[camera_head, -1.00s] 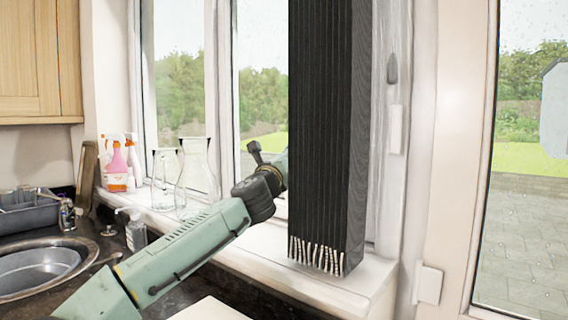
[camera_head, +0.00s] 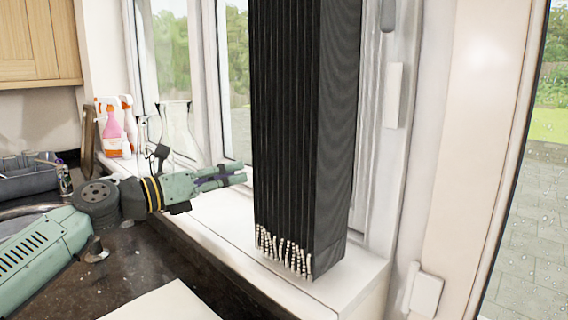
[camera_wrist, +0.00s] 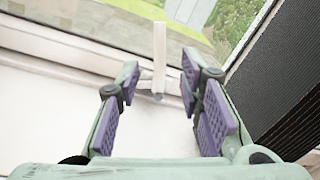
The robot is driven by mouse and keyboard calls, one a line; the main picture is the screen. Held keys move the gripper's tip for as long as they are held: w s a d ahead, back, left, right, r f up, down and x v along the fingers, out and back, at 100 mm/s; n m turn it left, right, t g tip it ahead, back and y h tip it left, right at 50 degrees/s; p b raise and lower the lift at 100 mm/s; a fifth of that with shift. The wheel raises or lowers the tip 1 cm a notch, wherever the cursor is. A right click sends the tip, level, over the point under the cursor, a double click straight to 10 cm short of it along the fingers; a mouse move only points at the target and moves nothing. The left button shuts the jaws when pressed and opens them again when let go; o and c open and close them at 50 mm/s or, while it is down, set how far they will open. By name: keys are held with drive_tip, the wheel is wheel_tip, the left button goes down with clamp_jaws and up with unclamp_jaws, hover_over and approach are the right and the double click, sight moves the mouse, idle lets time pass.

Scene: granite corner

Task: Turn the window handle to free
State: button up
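A slim white handle (camera_wrist: 159,48) stands upright against the window's lower frame in the wrist view. Its small base shows below it, near the sill. My gripper (camera_wrist: 160,82) is open, with a purple-padded finger on each side and nothing held. The handle lines up with the gap between the fingertips; I cannot tell how far beyond them it is. In the head view my gripper (camera_head: 241,173) is above the sill, just left of the black blind. I cannot make out the white handle there.
A tall black pleated blind (camera_head: 285,130) hangs down to near the sill (camera_head: 345,285), close to my gripper's right. Glass vessels (camera_head: 180,130) and spray bottles (camera_head: 113,130) stand on the sill at left. A dark worktop (camera_head: 140,265) lies in front.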

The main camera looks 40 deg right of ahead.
drive_tip(key=d+p, duration=0.1)
drive_tip(key=d, duration=0.2)
drive_tip(key=d+p, duration=0.1)
drive_tip(key=d, duration=0.2)
drive_tip(key=d+p, duration=0.2)
drive_tip(key=d, duration=0.2)
drive_tip(key=shift+s+d+f, duration=0.1)
drive_tip(key=shift+s+f, duration=0.15)
drive_tip(key=shift+s, duration=0.1)
drive_tip(key=shift+c, duration=0.3)
clamp_jaws()
